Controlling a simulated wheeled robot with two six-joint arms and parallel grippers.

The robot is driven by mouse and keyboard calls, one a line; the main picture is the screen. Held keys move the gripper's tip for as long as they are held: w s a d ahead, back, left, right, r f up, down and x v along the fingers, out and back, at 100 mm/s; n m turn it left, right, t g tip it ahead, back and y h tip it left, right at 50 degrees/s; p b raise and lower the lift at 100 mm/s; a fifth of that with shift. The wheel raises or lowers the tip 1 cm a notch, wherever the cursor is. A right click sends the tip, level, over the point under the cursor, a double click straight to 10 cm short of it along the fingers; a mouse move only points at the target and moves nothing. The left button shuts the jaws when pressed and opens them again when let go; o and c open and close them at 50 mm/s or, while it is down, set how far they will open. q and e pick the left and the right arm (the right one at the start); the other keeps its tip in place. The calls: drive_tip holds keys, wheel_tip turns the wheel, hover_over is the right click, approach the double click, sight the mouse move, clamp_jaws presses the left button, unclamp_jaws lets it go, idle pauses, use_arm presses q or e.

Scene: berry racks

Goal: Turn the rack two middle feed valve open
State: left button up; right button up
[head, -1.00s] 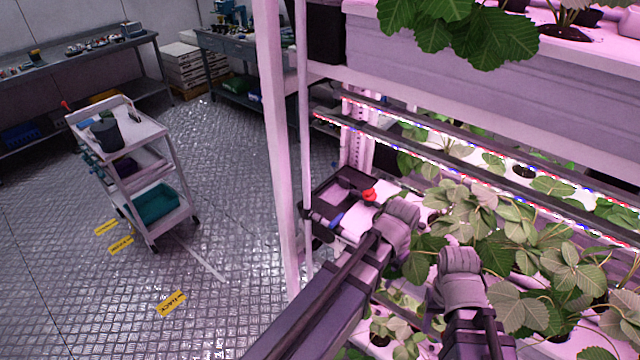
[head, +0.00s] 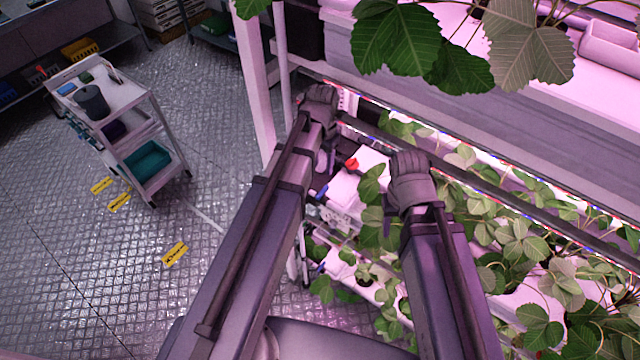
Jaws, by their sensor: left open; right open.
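The rack's feed end shows between my two arms in the head view. A blue handle (head: 321,192) sits there at mid height, close beside my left forearm. Another blue handle (head: 320,267) is lower down, and a red knob or handle (head: 351,163) is a little above and to the right. I cannot tell for certain which is the middle feed valve, or how its handle is turned. My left gripper (head: 326,166) hangs below its wrist above the blue handle, apart from it as far as I see. My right gripper (head: 390,213) is by the leaves, largely hidden by its wrist. Both are open and empty.
Strawberry plants (head: 520,240) crowd the lower right, and large leaves (head: 400,45) hang from the upper shelf. A white rack post (head: 254,90) stands left of my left wrist. A wheeled cart (head: 150,120) stands on the open floor at left.

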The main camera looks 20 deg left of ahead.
sight(322, 191)
use_arm(q)
drive_tip(key=shift+f, duration=0.2)
wheel_tip(322, 191, down, 12)
drive_tip(key=b, duration=1.2)
drive_tip(key=shift+r, duration=0.15)
drive_tip(key=shift+c, duration=0.4)
clamp_jaws()
